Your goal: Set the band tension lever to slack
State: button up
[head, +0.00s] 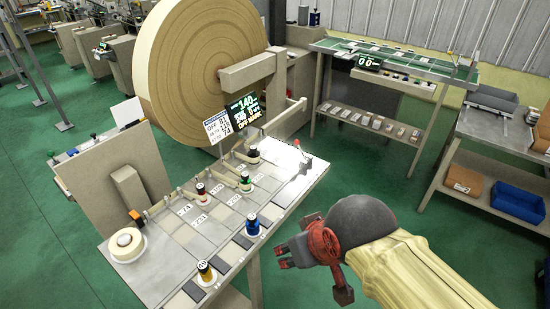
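A small lever with a red knob (297,143) stands at the far right corner of the grey machine table (290,190). No label on it can be read, so I cannot tell for sure that it is the band tension lever, nor its setting. My gripper (281,258), with red and dark grey parts, is in front of the table's right side. It is well apart from the lever, nearer to the camera. Its two fingertips show apart with nothing between them.
Several spools (205,272) stand on the table, with a white roll (126,245) at its left. A dark display (246,110) and a huge tan roll (195,65) stand behind. A shelved bench (400,60) and a blue bin (517,203) are right. Green floor between is clear.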

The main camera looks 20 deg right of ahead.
aim_at(297, 142)
jog(key=i+l, duration=0.25)
jog(key=i, duration=0.2)
jog(key=i+l+z, duration=0.1)
jog(key=i+l, duration=0.15)
jog(key=i, duration=0.2)
